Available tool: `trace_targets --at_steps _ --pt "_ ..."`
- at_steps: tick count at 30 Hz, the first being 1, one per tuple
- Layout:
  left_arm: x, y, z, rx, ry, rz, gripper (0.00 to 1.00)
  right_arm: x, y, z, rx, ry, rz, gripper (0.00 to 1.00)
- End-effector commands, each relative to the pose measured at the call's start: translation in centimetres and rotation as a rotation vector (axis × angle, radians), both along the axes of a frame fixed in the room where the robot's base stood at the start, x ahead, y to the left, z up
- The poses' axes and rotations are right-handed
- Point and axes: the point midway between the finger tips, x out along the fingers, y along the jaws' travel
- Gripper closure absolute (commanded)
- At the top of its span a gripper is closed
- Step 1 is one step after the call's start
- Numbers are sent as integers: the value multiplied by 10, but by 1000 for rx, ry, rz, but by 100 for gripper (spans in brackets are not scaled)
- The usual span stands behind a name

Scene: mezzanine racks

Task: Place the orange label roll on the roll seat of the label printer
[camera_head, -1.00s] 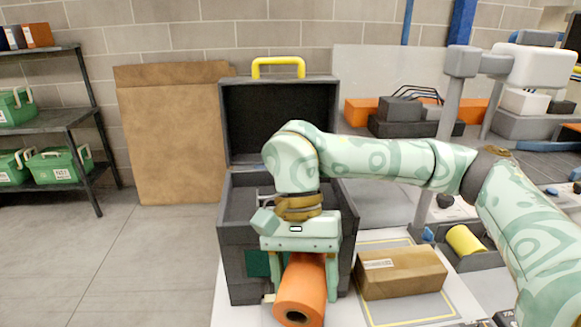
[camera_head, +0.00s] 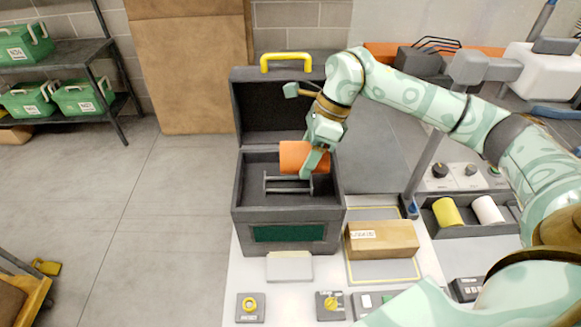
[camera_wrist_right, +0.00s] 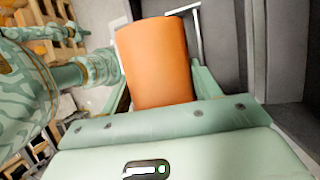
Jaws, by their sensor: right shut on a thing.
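The orange label roll (camera_head: 296,157) is held over the open label printer (camera_head: 240,217), above and slightly behind the roll seat (camera_head: 288,184). The seat is a pair of thin metal rails inside the printer's dark bay. My right gripper (camera_head: 316,160) is shut on the roll, reaching in from the right. In the right wrist view the roll (camera_wrist_right: 155,62) sits between the two fingers (camera_wrist_right: 160,85), with a metal rail of the seat (camera_wrist_right: 192,25) beside its far end. I cannot tell whether the roll touches the seat. My left gripper is not in view.
The printer's raised lid has a yellow handle (camera_head: 286,58). A cardboard box (camera_head: 382,240) stands right of the printer. A tray (camera_head: 437,228) holds a yellow roll (camera_head: 447,211) and a white roll (camera_head: 487,209).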

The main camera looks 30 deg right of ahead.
Motion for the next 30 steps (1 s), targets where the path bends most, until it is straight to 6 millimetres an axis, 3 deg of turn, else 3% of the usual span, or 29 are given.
trace_targets --at_steps 3,7,18,29,30 --pt "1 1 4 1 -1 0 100 20 9 -26 4 3 -1 67" --pt "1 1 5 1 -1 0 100 34 14 -45 2 0 -1 67" --pt "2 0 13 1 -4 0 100 44 18 -85 2 2 2 67" --pt "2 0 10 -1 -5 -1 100 44 17 -91 0 0 2 67" --pt "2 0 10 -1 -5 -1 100 44 17 -92 0 0 2 35"
